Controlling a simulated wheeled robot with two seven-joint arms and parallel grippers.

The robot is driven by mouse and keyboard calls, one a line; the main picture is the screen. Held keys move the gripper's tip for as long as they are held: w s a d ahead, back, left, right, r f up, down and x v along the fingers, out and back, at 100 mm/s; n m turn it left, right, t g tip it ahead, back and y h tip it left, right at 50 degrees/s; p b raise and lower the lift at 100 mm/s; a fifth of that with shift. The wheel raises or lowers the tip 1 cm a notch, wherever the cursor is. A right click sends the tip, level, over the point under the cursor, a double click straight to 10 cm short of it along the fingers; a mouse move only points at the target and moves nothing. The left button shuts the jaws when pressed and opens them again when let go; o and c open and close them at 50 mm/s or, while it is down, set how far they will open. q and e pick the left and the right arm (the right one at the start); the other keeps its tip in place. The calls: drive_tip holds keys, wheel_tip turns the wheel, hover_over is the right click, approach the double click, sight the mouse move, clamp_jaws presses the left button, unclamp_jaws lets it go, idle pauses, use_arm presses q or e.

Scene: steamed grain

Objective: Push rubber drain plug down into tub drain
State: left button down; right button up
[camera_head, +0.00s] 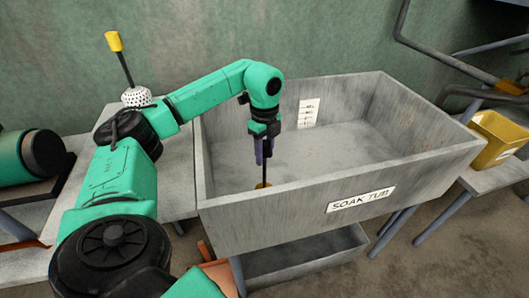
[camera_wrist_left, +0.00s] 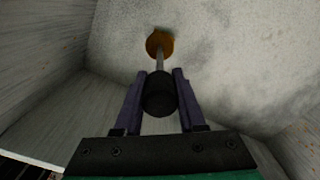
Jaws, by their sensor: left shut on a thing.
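My left gripper (camera_head: 263,150) reaches down into the grey soak tub (camera_head: 345,200), near its left front corner. Its purple fingers (camera_wrist_left: 160,100) are shut on a black grip (camera_wrist_left: 160,93) at the top of a thin rod. At the rod's lower end is a round orange-brown plug (camera_wrist_left: 159,44), at or just above the tub floor. In the head view the plug (camera_head: 263,185) shows just behind the front wall. A small dark greenish patch borders the plug in the wrist view. I cannot tell whether the plug sits in the drain, whose opening is hidden. My right gripper is not in view.
The tub's walls stand close on the left and front of the gripper; the rest of its floor is bare. A yellow bin (camera_head: 495,140) stands at the right. A yellow-handled tool with a white dotted head (camera_head: 137,97) stands on the left table (camera_head: 180,165).

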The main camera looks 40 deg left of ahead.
use_arm(q)
drive_tip(key=shift+f+b, duration=0.55)
drive_tip(key=shift+f, duration=0.35)
drive_tip(key=shift+c, duration=2.1)
unclamp_jaws()
wheel_tip(320, 180, up, 10)
drive_tip(key=shift+r+p, duration=0.15)
drive_tip(key=shift+p, duration=0.55)
wheel_tip(320, 180, up, 4)
drive_tip(key=shift+r+p, duration=0.15)
drive_tip(key=shift+p, duration=1)
